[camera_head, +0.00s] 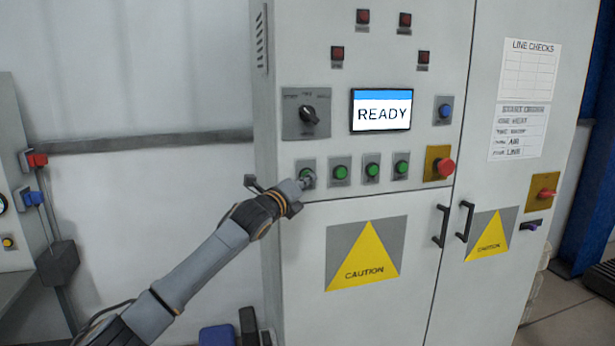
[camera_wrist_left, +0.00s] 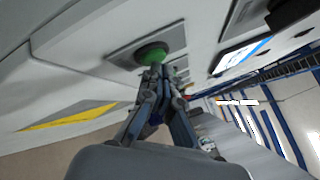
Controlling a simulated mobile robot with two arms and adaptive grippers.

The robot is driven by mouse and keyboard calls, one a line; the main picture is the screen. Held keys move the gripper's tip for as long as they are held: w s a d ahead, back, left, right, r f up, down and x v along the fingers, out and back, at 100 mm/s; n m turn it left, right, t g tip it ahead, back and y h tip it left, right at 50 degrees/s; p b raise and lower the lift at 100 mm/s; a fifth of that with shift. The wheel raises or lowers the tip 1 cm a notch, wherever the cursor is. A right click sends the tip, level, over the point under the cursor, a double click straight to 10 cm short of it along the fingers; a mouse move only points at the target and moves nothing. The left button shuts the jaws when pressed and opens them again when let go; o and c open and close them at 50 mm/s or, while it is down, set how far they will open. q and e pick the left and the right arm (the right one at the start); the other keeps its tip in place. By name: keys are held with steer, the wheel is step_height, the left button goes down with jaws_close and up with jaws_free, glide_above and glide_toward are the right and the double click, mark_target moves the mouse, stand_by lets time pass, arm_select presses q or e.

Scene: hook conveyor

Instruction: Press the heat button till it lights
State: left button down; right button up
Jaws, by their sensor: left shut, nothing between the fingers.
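A row of green buttons sits below the screen on the cabinet front. The leftmost green button (camera_head: 307,172) is partly covered by my left gripper (camera_head: 306,183). The small labels are too small to read, so I cannot tell which is the heat button. In the left wrist view, a green button (camera_wrist_left: 152,52) on a grey plate lies just past the shut fingertips of my left gripper (camera_wrist_left: 155,72). The fingertips are at or very near its face; contact is unclear. It does not look clearly lit. My right gripper is not in view.
The screen (camera_head: 381,111) reads READY. A rotary switch (camera_head: 308,115) is above the leftmost button, and a red emergency knob (camera_head: 445,167) is right of the row. Several dark red lamps are above. Door handles (camera_head: 441,226) stick out below right. A paper sheet (camera_head: 519,132) lists START ORDER.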

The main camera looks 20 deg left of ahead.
arm_select(q)
steer(key=shift+w+a+r+p, duration=0.1)
steer(key=shift+w+a+p, duration=0.05)
steer(key=shift+p, duration=0.15)
stand_by(0.6)
steer(key=shift+s+d, duration=0.45)
steer(key=shift+s, duration=0.25)
steer(key=s+d, duration=0.1)
steer(key=s, duration=0.1)
steer(key=s+d+b, duration=0.1)
steer(key=s, duration=0.1)
steer(key=shift+d, duration=0.4)
stand_by(0.4)
